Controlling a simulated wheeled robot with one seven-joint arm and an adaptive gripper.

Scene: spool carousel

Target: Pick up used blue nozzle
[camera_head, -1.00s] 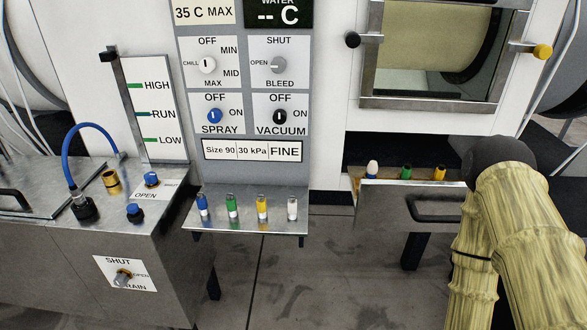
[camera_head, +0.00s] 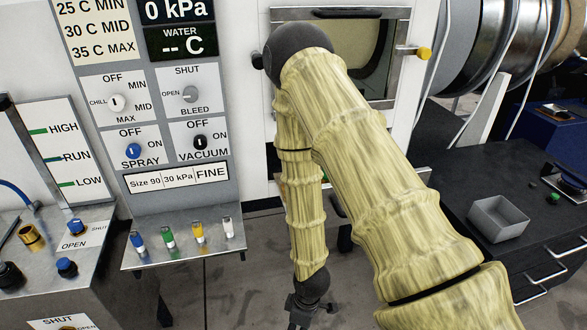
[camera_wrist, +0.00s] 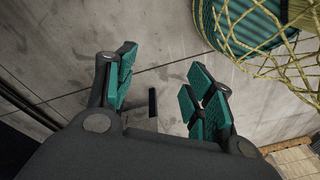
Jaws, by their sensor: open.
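A blue-topped nozzle (camera_head: 138,242) stands upright at the left end of a row on the small metal shelf (camera_head: 185,257). Beside it stand a green nozzle (camera_head: 168,238), a yellow nozzle (camera_head: 198,233) and a white one (camera_head: 228,228). I cannot tell whether this blue nozzle is used. My gripper (camera_head: 308,312) hangs low over the floor, right of the shelf and well apart from it. In the wrist view my gripper (camera_wrist: 160,95) is open, with bare floor between its teal-padded fingers. No nozzle shows in the wrist view.
My arm covers most of the drawer below the windowed door (camera_head: 372,70). A metal bench with a brass fitting (camera_head: 31,237) and blue knobs stands at left. A dark cabinet at right bears a grey bin (camera_head: 498,220). Yellow netting (camera_wrist: 265,45) shows at the wrist view's upper right.

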